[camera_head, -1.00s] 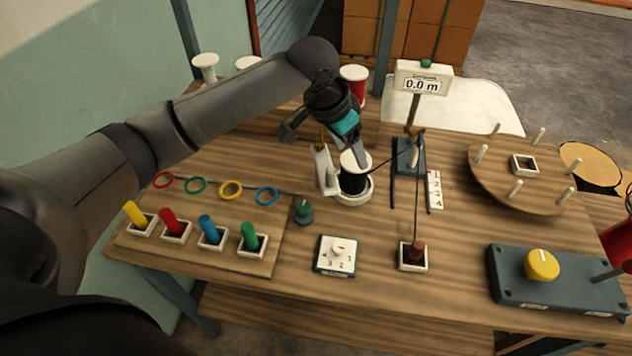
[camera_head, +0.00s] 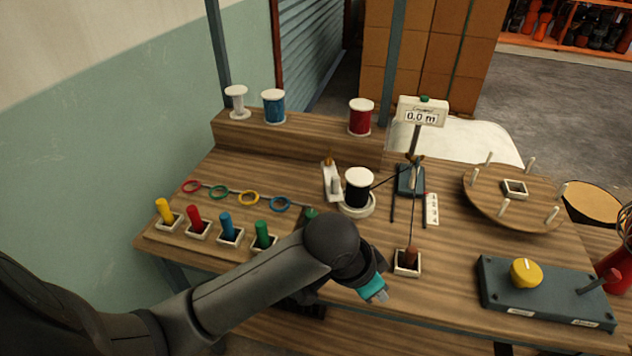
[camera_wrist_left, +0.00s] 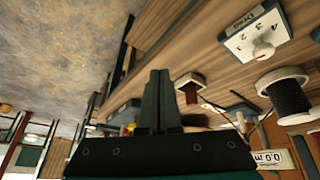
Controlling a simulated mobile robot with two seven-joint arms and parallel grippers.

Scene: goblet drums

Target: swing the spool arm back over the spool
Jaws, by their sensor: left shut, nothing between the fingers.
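The spool (camera_head: 357,189) of black thread, with white flanges, stands upright on a round white base in the middle of the table. It also shows in the left wrist view (camera_wrist_left: 285,98). A white upright piece with a brass tip, which looks like the spool arm (camera_head: 332,184), stands just left of the spool; its top is beside the spool, not over it. My right gripper is not in view.
My left forearm crosses the table's front and hides the drag dial, which shows in the wrist view (camera_wrist_left: 258,38). A black thread runs from the spool to a post behind a brown peg block (camera_head: 407,262). A counter (camera_head: 421,112) reads 0.0 m. A yellow knob (camera_head: 527,272) sits right.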

